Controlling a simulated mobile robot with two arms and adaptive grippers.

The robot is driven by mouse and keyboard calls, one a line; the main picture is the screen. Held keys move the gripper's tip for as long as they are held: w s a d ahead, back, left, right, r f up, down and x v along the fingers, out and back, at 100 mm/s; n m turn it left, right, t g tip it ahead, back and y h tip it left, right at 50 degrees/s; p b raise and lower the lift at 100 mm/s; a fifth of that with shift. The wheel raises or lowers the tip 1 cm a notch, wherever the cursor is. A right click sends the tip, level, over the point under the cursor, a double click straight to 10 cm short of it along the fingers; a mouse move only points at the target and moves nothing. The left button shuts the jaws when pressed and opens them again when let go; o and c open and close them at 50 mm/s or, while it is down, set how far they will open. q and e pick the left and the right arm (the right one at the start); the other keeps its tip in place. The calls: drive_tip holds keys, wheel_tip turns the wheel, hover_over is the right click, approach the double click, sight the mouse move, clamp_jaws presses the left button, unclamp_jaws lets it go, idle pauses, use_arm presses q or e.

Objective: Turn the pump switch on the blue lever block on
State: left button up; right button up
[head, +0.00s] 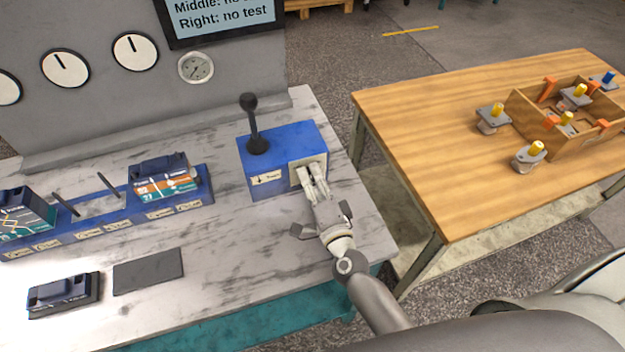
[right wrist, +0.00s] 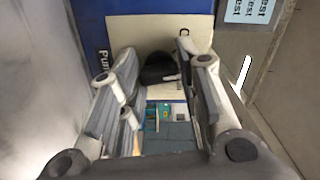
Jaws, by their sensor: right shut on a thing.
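The blue lever block (head: 277,145) stands on the marble-topped bench, with a black ball-topped lever (head: 252,125) rising from its top left. A pale switch plate (head: 318,160) is on its front right side. My right gripper (head: 312,180) has its fingertips at this plate. In the right wrist view the fingers (right wrist: 160,95) lie on both sides of the black switch knob (right wrist: 158,68) in front of the pale plate (right wrist: 130,30), and the gripper is shut on it. The switch is hidden by the fingers in the head view. My left gripper is not in view.
A blue rack (head: 90,228) with modules stands left on the bench. A black module (head: 62,296) and a dark flat pad (head: 148,271) lie in front. A wooden table (head: 430,130) with a wooden box (head: 530,115) stands right, across a gap. Gauges (head: 134,52) are on the wall behind.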

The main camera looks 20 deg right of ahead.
drive_tip(key=m+b, duration=0.1)
drive_tip(key=m, duration=0.4)
drive_tip(key=shift+m, duration=0.3)
drive_tip(key=m+b, duration=0.1)
drive_tip(key=m, duration=0.4)
drive_tip(key=shift+m, duration=0.4)
drive_tip(key=o, duration=1)
drive_tip(key=s, duration=1.2)
drive_tip(key=shift+d, duration=0.2)
